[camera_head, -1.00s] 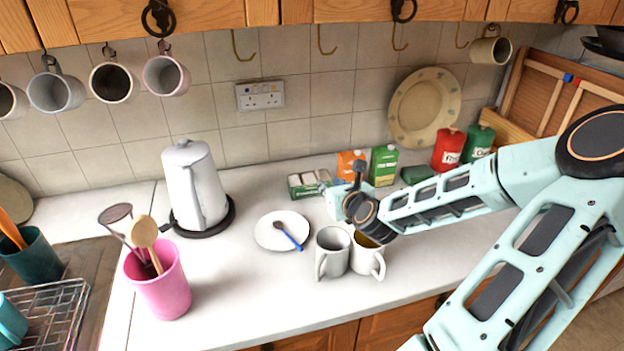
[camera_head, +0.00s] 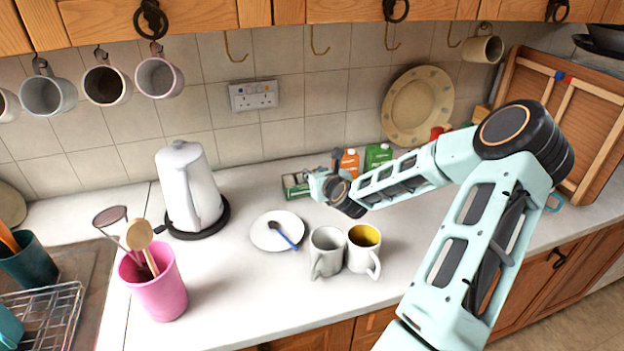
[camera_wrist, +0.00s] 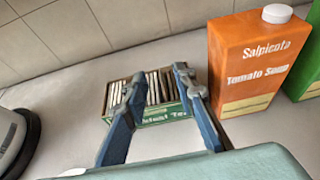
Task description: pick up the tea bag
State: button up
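An open green box (camera_wrist: 165,112) of upright tea bags (camera_wrist: 156,86) stands on the counter by the back wall. The box also shows in the head view (camera_head: 294,191), partly hidden by my gripper (camera_head: 312,176). In the wrist view, the two blue fingers of my gripper (camera_wrist: 160,75) are apart, with the tea bags showing between their tips. The fingers overlap the box in that view. I see nothing held between them. I cannot tell whether the fingertips touch the tea bags.
An orange soup carton (camera_wrist: 255,62) stands right of the box, with a green carton (camera_head: 378,157) beside it. A white kettle (camera_head: 188,185) is to the left. A saucer with a spoon (camera_head: 277,231) and two mugs (camera_head: 328,252) are in front.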

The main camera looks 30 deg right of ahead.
jog(key=shift+w+f, duration=0.15)
jog(key=shift+w, duration=0.15)
grip_shut()
